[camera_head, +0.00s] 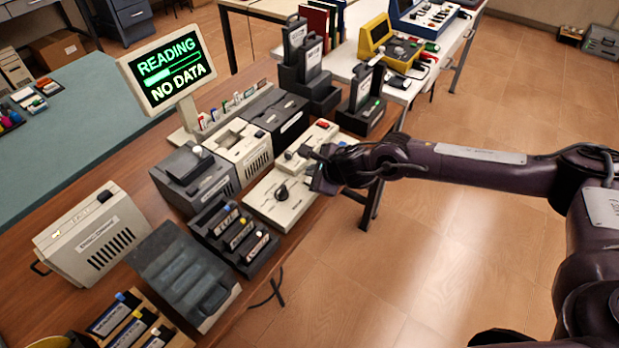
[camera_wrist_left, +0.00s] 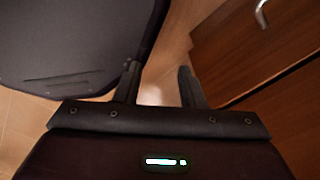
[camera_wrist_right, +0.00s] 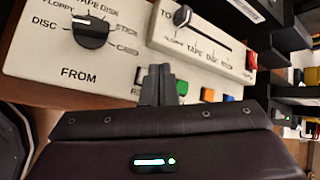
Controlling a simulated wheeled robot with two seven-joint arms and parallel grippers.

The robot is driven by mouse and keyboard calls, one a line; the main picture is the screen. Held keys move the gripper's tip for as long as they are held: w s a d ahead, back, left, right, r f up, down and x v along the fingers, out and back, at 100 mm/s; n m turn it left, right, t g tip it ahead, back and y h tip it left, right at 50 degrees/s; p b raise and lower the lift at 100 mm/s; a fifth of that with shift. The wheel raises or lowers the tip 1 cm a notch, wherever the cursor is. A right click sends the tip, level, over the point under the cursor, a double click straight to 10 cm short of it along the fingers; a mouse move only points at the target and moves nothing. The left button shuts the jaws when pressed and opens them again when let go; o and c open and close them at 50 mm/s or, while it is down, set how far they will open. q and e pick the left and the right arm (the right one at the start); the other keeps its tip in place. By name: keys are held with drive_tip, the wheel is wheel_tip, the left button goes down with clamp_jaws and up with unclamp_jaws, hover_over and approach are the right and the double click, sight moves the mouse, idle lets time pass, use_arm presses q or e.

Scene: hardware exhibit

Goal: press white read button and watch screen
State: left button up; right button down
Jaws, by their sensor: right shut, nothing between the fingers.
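The screen (camera_head: 168,68) stands at the back of the table and reads "READING" over a partly filled bar, with "NO DATA" below. My right gripper (camera_head: 322,176) is shut and empty at the front edge of the pale control panel (camera_head: 285,207). In the right wrist view my right gripper's fingertips (camera_wrist_right: 160,75) are against or just over the "FROM" panel (camera_wrist_right: 50,60), covering part of a label beginning with R. The white read button is not clearly visible there. My left gripper (camera_wrist_left: 160,80) is open and empty, above the floor.
The "FROM" panel has a black dial (camera_wrist_right: 91,30). Green (camera_wrist_right: 182,87), orange (camera_wrist_right: 208,95) and blue (camera_wrist_right: 228,98) buttons sit right of my right fingers. A red button (camera_wrist_right: 251,60) is on the "TO" panel (camera_wrist_right: 215,50). Drives and media racks crowd the table.

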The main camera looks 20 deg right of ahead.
wheel_tip(320, 180, up, 5)
drive_tip(key=p, duration=0.3)
idle(0.4)
idle(0.6)
